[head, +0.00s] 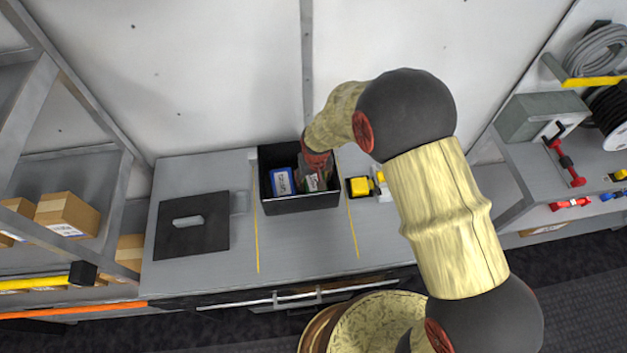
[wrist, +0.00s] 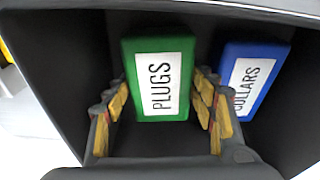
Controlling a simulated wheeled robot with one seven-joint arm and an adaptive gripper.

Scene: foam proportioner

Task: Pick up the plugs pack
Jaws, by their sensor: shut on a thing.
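The plugs pack (wrist: 160,78) is a green pack with a white PLUGS label, standing in a black open bin. In the wrist view my gripper (wrist: 160,103) has one finger on each side of the pack, shut on it. In the head view the pack (head: 311,181) shows only in part below my gripper (head: 314,168), which reaches down into the bin. The pack is still inside the bin walls. I cannot tell whether it touches the bin floor.
The black bin (head: 300,202) stands on a grey counter (head: 300,250). A blue collars pack (wrist: 254,80) is close at the right in the wrist view. A yellow-topped item (head: 359,187) stands right of the bin. A black plate (head: 193,228) lies to the left.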

